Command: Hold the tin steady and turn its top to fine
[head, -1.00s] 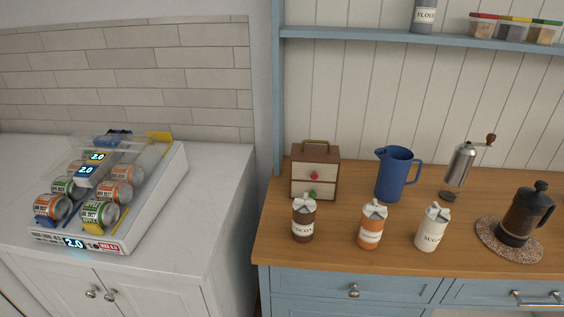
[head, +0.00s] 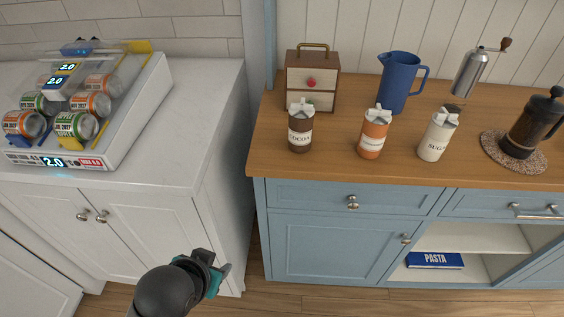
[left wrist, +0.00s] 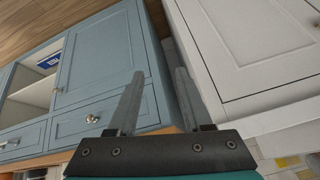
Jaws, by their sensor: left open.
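All are upright. The settings on their tops cannot be read. My left gripper (head: 222,268) is low in front of the cabinets, below counter height and apart from every tin. In the left wrist view the left gripper (left wrist: 160,88) is open with nothing between its fingers. My right gripper is not in view.
Behind the tins are a small drawer box (head: 313,98) and a blue jug (head: 397,92). A hand grinder (head: 469,75) and a French press (head: 529,128) are to the right. A can rack (head: 140,110) sits on the white counter. The wooden counter's front strip is clear.

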